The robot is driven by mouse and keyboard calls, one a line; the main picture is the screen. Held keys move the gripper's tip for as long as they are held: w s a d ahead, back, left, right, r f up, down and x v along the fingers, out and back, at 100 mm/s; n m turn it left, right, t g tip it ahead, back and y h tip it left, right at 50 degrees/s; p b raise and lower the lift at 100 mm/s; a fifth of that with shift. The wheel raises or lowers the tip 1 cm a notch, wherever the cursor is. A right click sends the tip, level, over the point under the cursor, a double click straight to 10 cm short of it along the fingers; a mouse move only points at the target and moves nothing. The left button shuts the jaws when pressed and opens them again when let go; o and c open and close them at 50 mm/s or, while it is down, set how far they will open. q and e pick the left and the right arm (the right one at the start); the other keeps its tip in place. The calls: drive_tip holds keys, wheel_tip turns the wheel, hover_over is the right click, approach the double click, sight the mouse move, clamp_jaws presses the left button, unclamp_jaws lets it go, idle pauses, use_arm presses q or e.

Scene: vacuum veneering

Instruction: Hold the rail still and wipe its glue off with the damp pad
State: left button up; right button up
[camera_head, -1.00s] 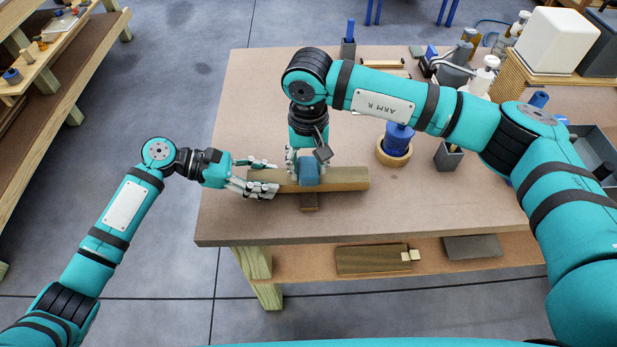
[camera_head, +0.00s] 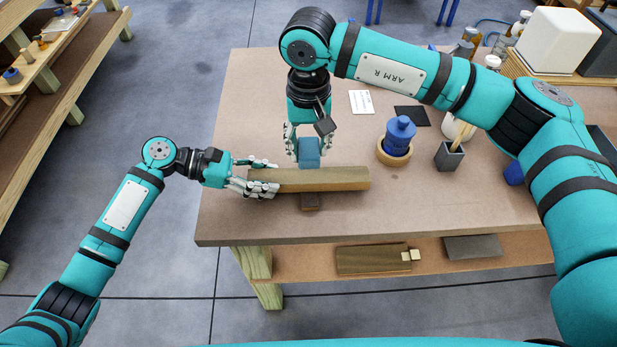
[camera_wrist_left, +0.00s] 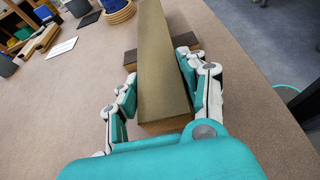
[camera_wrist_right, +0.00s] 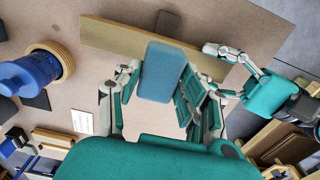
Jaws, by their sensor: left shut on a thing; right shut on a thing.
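The rail (camera_head: 325,179) is a long brown wooden bar lying across a darker block (camera_head: 310,201) on the bench. My left gripper (camera_head: 262,178) is shut on the rail's left end; the left wrist view shows fingers on both sides of the rail (camera_wrist_left: 160,65). My right gripper (camera_head: 307,150) is shut on the blue pad (camera_head: 309,153), pointing down just behind the rail. In the right wrist view the pad (camera_wrist_right: 162,70) sits between the fingers and overlaps the rail (camera_wrist_right: 120,38) in the picture. I cannot tell whether it touches the rail. No glue is clearly visible.
A blue bottle (camera_head: 400,132) in a wooden ring stands right of the rail, with a dark cup (camera_head: 449,155) beyond it. A white card (camera_head: 361,102) and a dark square (camera_head: 412,116) lie behind. The bench front (camera_head: 420,215) is clear.

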use_arm(q)
drive_tip(key=o, duration=1.3)
drive_tip(key=shift+a, duration=0.1)
drive_tip(key=v, duration=1.2)
drive_tip(key=shift+a, duration=0.1)
use_arm(e)
drive_tip(key=shift+a, duration=0.1)
